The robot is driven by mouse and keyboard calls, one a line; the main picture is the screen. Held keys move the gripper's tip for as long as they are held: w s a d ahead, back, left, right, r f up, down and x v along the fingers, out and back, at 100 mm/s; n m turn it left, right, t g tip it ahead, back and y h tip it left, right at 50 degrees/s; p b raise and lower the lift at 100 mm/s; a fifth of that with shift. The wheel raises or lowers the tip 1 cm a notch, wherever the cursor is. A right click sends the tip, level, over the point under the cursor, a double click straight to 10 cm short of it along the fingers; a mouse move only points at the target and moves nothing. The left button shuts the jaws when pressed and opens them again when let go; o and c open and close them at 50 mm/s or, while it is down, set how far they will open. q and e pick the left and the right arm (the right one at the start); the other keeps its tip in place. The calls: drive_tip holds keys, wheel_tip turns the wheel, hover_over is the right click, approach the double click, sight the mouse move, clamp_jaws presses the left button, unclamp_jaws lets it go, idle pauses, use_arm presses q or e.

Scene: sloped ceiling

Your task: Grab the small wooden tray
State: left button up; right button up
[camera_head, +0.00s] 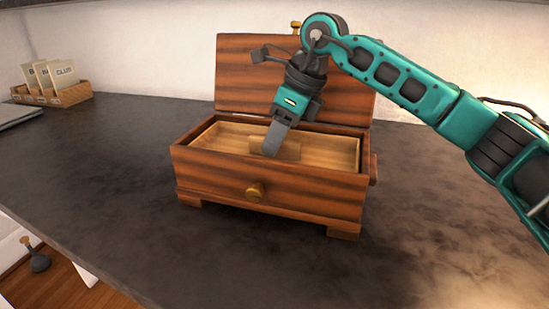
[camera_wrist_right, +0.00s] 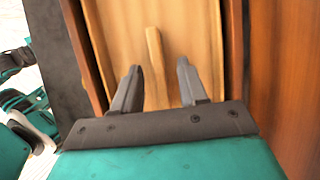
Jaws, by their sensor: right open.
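The small wooden tray (camera_head: 335,151) is light wood and sits inside an open dark wooden box (camera_head: 220,178). In the right wrist view the tray (camera_wrist_right: 205,30) has a thin raised bar (camera_wrist_right: 155,65) in its middle. My right gripper (camera_head: 270,148) points down into the box over the tray. In the right wrist view the fingers (camera_wrist_right: 158,78) are open, one on each side of the bar, with nothing gripped. I cannot tell whether the fingertips touch the tray. My left gripper is not in view.
The box lid (camera_head: 235,75) stands raised at the back, close behind my right arm. A small holder with cards (camera_head: 65,94) stands at the back left. The dark countertop (camera_head: 110,180) is clear left of the box.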

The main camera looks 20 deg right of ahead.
drive_tip(key=shift+w+a+f, duration=0.15)
drive_tip(key=shift+a+f, duration=0.1)
drive_tip(key=shift+f, duration=0.3)
drive_tip(key=shift+f, duration=0.1)
clamp_jaws()
